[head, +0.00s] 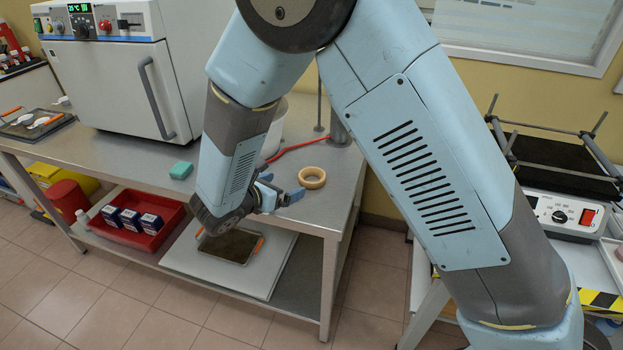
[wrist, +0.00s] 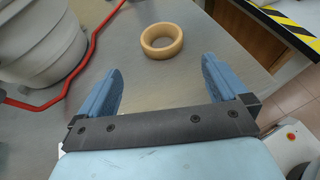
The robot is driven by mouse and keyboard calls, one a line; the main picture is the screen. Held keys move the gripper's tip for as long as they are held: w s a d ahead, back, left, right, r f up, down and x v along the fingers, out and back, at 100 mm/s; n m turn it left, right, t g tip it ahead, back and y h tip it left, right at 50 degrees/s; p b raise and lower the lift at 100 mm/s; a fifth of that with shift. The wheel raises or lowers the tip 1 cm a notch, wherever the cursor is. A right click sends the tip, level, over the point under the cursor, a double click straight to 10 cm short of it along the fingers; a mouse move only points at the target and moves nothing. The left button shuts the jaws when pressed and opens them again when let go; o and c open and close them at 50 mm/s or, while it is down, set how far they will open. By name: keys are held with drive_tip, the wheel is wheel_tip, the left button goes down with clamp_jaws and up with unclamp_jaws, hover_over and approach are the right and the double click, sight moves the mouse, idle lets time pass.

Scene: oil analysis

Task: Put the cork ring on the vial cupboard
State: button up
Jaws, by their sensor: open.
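The cork ring (head: 312,177) is a tan ring lying flat on the grey metal table (head: 345,160), near its right end. In the wrist view the cork ring (wrist: 162,40) lies ahead of my gripper, centred beyond the fingertips and apart from them. My gripper (head: 281,190) is open and empty, low over the table to the left of the ring. Its two blue fingers also show in the wrist view (wrist: 162,80). I cannot tell for certain which thing is the vial cupboard; a white cabinet with a handle and a green display (head: 110,80) stands at the table's back left.
A red tube (head: 290,147) and a grey rounded vessel (wrist: 40,40) are left of the ring. A green block (head: 181,170) lies on the table. A red tray with boxes (head: 130,220) is on the lower shelf. A device with a red switch (head: 560,212) stands at right.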

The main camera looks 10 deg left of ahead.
sight(309, 178)
drive_tip(key=x, duration=0.8)
drive_tip(key=shift+w+d+f, duration=0.1)
drive_tip(key=shift+x, duration=2.55)
drive_tip(key=shift+f, duration=0.15)
drive_tip(key=shift+c, duration=0.3)
drive_tip(key=c, duration=0.8)
drive_tip(key=shift+c, duration=0.2)
